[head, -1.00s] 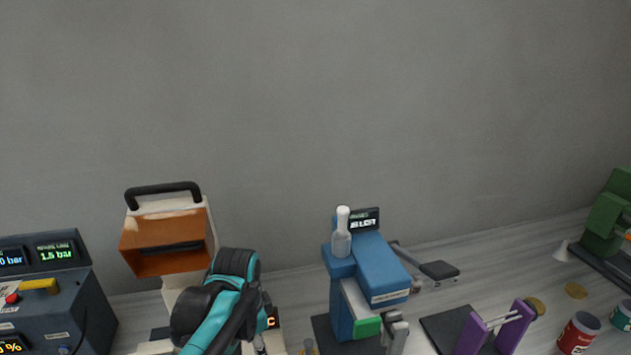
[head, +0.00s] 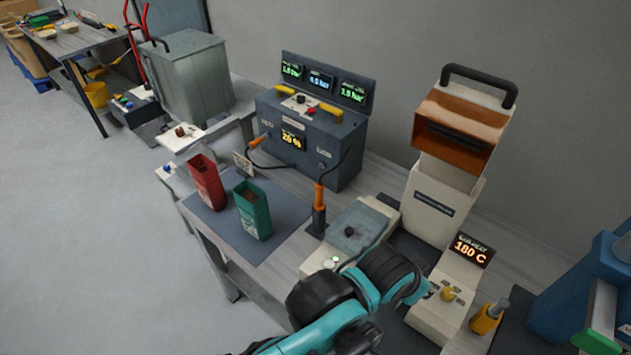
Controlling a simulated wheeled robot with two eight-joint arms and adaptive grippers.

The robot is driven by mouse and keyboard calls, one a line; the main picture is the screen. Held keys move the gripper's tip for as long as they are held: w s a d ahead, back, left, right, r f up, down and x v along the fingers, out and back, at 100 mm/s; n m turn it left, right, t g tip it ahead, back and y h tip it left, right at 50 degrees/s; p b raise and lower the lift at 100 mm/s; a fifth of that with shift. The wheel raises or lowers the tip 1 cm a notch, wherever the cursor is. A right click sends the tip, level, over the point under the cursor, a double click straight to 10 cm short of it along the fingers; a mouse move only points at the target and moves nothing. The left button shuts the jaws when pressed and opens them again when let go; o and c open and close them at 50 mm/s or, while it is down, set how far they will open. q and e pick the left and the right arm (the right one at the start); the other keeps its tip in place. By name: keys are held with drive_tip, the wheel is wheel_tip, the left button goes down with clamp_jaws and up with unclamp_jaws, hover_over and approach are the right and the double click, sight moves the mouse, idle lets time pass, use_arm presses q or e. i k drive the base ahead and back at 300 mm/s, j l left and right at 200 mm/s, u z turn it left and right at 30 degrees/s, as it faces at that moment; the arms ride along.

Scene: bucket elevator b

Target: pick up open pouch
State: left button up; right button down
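Two upright pouch-like containers with open tops stand on the dark mat at the left of the bench in the head view. One is a red pouch (head: 206,184) with dark brown contents in its mouth. The other is a green pouch (head: 252,212), nearer and to the right, also with brown contents showing. I cannot tell which one is the open pouch of the task. A teal and black arm of mine rises from the bottom middle, to the right of both pouches and apart from them. No fingertips show on it. My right gripper is out of view.
A blue-grey control box (head: 314,138) with lit displays stands behind the mat (head: 289,207). An orange-handled tool (head: 319,208) stands upright right of it. A scale-like device (head: 353,232) and a white heat machine (head: 440,205) reading 180 C stand farther right. Floor lies open at left.

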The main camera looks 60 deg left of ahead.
sight(251, 203)
drive_tip(key=u, duration=1.65)
drive_tip(key=k+l+u, duration=0.1)
drive_tip(key=u, duration=0.7)
drive_tip(key=i, duration=0.1)
drive_tip(key=i+j+z, duration=0.25)
drive_tip(key=k+l, duration=0.05)
drive_tip(key=k, duration=0.05)
